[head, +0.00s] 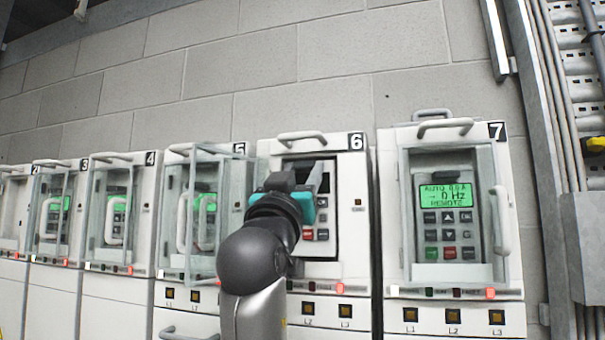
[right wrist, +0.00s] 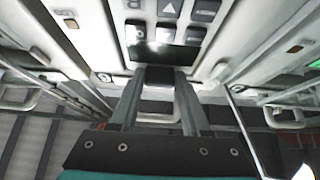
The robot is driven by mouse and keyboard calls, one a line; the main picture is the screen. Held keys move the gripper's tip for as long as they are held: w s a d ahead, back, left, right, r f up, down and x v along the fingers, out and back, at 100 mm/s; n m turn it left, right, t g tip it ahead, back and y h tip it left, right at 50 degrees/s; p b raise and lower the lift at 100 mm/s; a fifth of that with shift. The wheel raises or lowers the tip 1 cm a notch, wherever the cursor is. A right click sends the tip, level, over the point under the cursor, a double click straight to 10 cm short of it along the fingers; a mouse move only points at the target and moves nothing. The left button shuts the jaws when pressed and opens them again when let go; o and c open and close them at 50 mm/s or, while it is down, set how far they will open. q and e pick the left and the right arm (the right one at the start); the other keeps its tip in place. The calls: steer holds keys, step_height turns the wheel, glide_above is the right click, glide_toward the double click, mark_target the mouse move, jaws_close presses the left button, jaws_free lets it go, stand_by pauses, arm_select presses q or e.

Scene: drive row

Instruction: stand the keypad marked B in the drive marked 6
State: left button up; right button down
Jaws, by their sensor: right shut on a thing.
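The drive marked 6 (head: 357,141) stands right of centre in the head view, with a dark-framed front recess. In the right wrist view the fingers (right wrist: 160,76) meet beside the dark screen of the keypad (right wrist: 165,30). My left gripper is out of view.
A clear door (head: 228,190) stands swung out at the left of drive 6, close to my right arm. Drive 7 (head: 497,131), with a lit green keypad behind its door, is to the right. More drives line the left. A grey box (head: 587,240) is at the far right.

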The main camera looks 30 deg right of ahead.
steer(key=shift+f, duration=0.1)
step_height(320, 180, down, 2)
steer(key=shift+f+b, duration=0.25)
steer(key=shift+b, duration=0.85)
steer(key=shift+c, duration=1.4)
jaws_free()
steer(key=shift+f, duration=0.1)
